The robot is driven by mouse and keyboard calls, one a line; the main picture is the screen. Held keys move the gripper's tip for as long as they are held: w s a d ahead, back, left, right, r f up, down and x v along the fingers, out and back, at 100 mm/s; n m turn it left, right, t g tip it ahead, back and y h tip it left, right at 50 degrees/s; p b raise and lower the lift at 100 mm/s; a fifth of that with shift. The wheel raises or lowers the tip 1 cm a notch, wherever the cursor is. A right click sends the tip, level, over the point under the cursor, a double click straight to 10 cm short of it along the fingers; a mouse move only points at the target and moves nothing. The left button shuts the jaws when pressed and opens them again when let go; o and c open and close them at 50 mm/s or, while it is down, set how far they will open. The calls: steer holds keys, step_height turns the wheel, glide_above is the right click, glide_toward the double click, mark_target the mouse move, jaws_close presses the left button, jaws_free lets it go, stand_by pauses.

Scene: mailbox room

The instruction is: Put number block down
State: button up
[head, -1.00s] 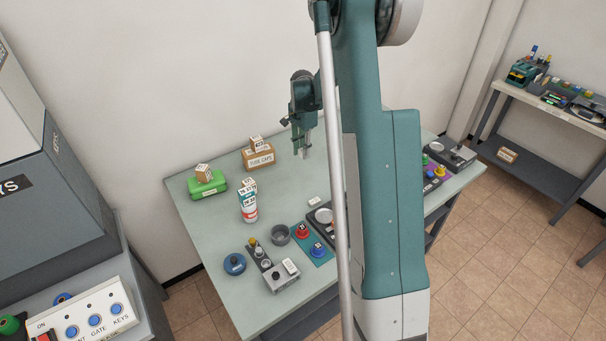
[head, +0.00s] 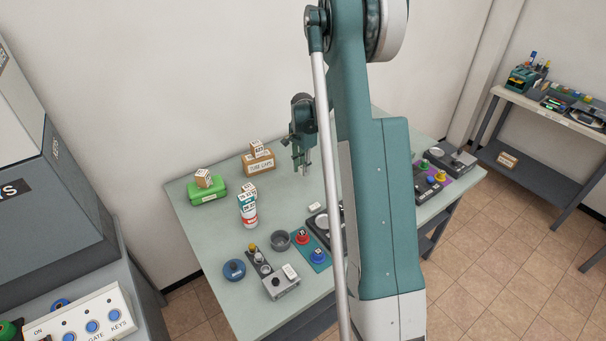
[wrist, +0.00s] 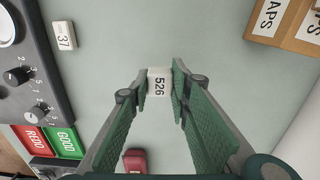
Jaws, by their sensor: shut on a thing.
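My gripper (head: 301,172) is above the bare middle of the green-grey table (head: 222,265). In the wrist view, my gripper (wrist: 160,83) is shut on a white number block (wrist: 159,84) marked 526, which sits between the fingertips. The head view is too small to show clearly whether the held block touches the table. A second white block (wrist: 64,36), marked 37, lies apart from my gripper beside a dark device; it also shows in the head view (head: 314,207).
A tube caps box (head: 260,164) and a green case (head: 207,193), each with a small box on top, stand toward the back left. A bottle (head: 249,214) stands in front. Table around the held block is clear.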

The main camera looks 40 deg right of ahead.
steer(key=shift+f, duration=1.6)
steer(key=shift+f, duration=0.15)
steer(key=o, duration=0.7)
steer(key=shift+o, duration=0.2)
steer(key=shift+r, duration=0.2)
step_height(320, 180, up, 12)
steer(key=shift+p, duration=0.35)
